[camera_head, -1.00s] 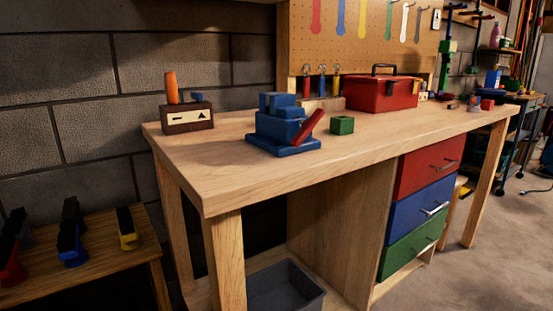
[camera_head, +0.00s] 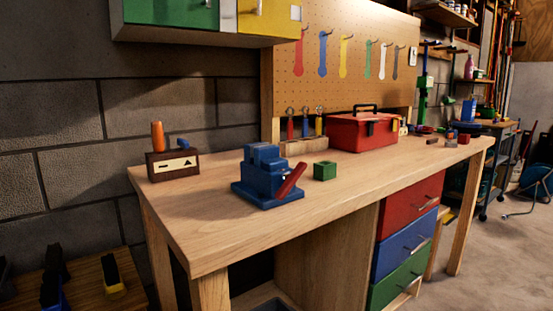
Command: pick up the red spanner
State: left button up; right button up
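A red spanner shape (camera_head: 299,56) is at the left end of a row on the pegboard (camera_head: 345,88) above the workbench. Blue (camera_head: 323,56), yellow (camera_head: 343,58), green, white and grey shapes follow to its right, with hooks near their tops. I cannot tell whether these are real spanners or painted outlines. A red bar (camera_head: 291,180) leans at the front right of the blue vise (camera_head: 265,175) on the bench; I cannot tell if it is a separate tool or part of the vise. Neither of my grippers is in view.
The wooden workbench (camera_head: 215,225) also carries a wooden block holder (camera_head: 172,164), a green cube (camera_head: 325,171) and a red toolbox (camera_head: 362,131). A green and yellow cabinet (camera_head: 215,15) overhangs at upper left. The bench's front strip is clear, with open floor to the right.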

aim_at(289, 122)
jog(key=u, duration=0.45)
jog(key=i+l+u, duration=0.1)
jog(key=l+u, duration=0.95)
jog(key=l, duration=0.45)
jog(key=k+l+u, duration=0.1)
jog(key=l, duration=0.55)
